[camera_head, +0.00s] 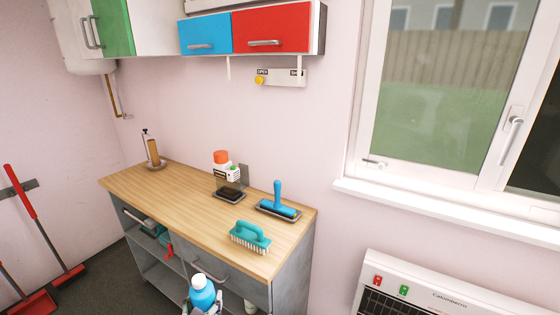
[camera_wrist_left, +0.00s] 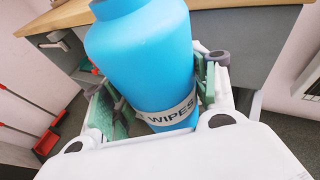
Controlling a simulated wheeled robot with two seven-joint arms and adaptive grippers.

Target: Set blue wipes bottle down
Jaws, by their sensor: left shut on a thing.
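The blue wipes bottle (camera_head: 202,291) is at the bottom of the head view, in front of the wooden counter (camera_head: 180,200). In the left wrist view the bottle (camera_wrist_left: 150,60) fills the middle, and its label reads "WIPES". My left gripper (camera_head: 203,311) is shut on the bottle, with a green-padded finger on each side of it in the left wrist view (camera_wrist_left: 160,105). The bottle looks slightly tilted there. It is held in the air before the cabinet front, apart from the counter top as far as I can see. My right gripper is not in view.
A heater (camera_head: 450,300) is at right.

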